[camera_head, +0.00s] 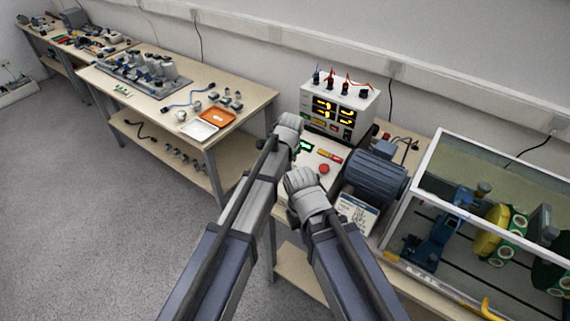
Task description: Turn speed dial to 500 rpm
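The white control unit (317,159) stands on the bench right of centre. Its sloped face shows a small lit green display (305,147), a red and yellow label strip (330,155) and a red button (323,169). I cannot make out the speed dial; my arms cover part of this face. My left gripper (290,122) is at the unit's left edge, over or in front of the panel. My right gripper (299,180) is just below it, over the panel's lower left, left of the red button. Their fingertips are not clear, so opening and contact cannot be told.
A meter box (340,108) with lit yellow digits and leads stands behind. A blue motor (375,178) and a printed card (356,213) are close on the right, then a glass-sided enclosure (480,220) with machinery. Another bench (240,100) stands at left, with open floor before it.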

